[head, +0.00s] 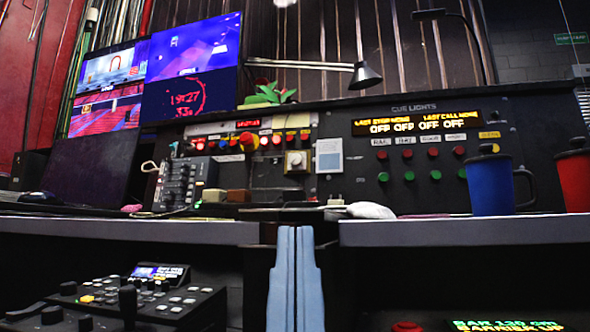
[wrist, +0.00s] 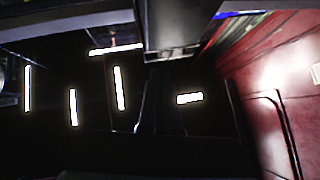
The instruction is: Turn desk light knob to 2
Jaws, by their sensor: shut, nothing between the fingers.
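The desk lamp (head: 363,76) hangs from a thin arm above the panel. My gripper (head: 295,232) shows as two blue-grey fingers pressed together, pointing up at the desk's front, below the knob and apart from it. It holds nothing. The wrist view shows no knob.
A blue mug (head: 488,185) and a red mug (head: 574,182) stand on the desk (head: 465,231) at right. A small mixer (head: 184,183) stands left of the knob. A cue light panel (head: 420,150) is at right. The wrist view shows ceiling lights (wrist: 120,88) and a red wall (wrist: 285,100).

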